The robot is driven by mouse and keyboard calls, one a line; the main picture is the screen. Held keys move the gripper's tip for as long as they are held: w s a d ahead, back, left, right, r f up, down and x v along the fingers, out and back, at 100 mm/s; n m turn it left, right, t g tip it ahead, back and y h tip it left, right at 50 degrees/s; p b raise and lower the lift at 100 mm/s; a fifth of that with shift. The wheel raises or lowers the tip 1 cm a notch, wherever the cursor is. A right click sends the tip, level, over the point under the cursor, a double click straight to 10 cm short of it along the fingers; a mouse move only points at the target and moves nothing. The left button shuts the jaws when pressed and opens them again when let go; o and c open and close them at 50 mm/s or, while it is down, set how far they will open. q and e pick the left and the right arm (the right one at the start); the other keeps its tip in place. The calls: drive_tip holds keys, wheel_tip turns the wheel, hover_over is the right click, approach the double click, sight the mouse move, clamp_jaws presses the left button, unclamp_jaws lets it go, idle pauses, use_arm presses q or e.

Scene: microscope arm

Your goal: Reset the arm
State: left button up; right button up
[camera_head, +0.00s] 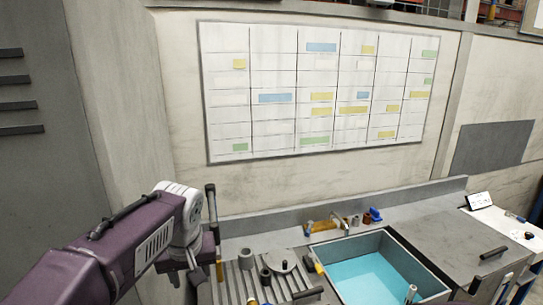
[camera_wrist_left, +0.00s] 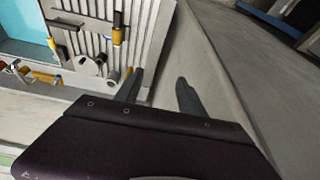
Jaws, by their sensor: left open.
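My left gripper (camera_head: 186,279) hangs at the end of my purple arm at the lower left of the head view. In the left wrist view its two dark fingers (camera_wrist_left: 160,92) are apart with nothing between them. They are over the grey surface beside the ribbed rack (camera_wrist_left: 140,25). I cannot make out a microscope or its arm in either view. A dark upright bar (camera_head: 211,205) stands by my wrist; I cannot tell whether it is mine. My right gripper is not in view.
A whiteboard (camera_head: 315,90) hangs behind. The grey counter (camera_head: 435,225) at right is mostly clear.

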use_arm(q)
drive_tip(key=s+f+m+b, duration=0.1)
drive_tip(key=s+f, duration=0.3)
drive_tip(key=f, duration=0.5)
drive_tip(key=s+f+m+g+h+b, duration=0.1)
drive_tip(key=s+f+b, duration=0.3)
drive_tip(key=f, duration=0.6)
drive_tip(key=s+f+m+g+b, duration=0.1)
drive_tip(key=s+f+b, duration=0.1)
drive_tip(key=s+f, duration=0.3)
wheel_tip(320, 180, down, 5)
drive_tip(key=shift+s+r+m+h, duration=0.15)
drive_tip(key=shift+s+m+h, duration=0.15)
drive_tip(key=shift+s+h, duration=0.1)
drive_tip(key=shift+w, duration=0.1)
